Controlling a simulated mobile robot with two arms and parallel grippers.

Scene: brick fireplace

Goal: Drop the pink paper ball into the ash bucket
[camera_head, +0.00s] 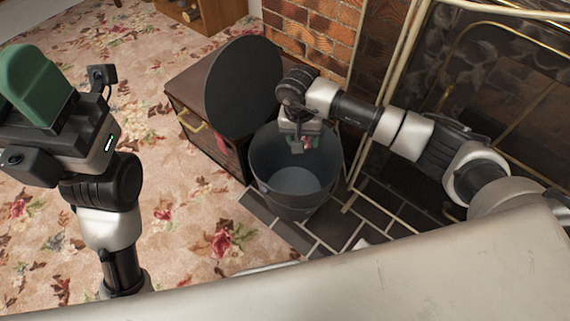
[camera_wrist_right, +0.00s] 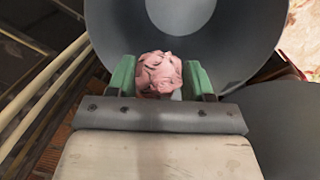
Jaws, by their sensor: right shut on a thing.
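The pink paper ball (camera_wrist_right: 159,74) is crumpled and sits between the green fingers of my right gripper (camera_wrist_right: 160,80), which is shut on it. In the head view the ball (camera_head: 308,142) shows only as a small pink patch beside my right gripper (camera_head: 300,140). The ash bucket (camera_head: 296,180) is dark grey, upright and open at the top. The ball and right gripper appear over its mouth, near the back rim. The bucket (camera_wrist_right: 240,30) also fills the view behind the ball in the wrist view. My left gripper (camera_head: 35,85) is raised at the left; its finger opening is unclear.
A round dark lid (camera_head: 243,82) stands tilted against a brown wooden box (camera_head: 190,112) left of the bucket. Dark hearth tiles (camera_head: 330,222) lie under the bucket. A brass-framed fireplace screen (camera_head: 400,60) stands at the right. Floral carpet (camera_head: 190,230) is open at the left.

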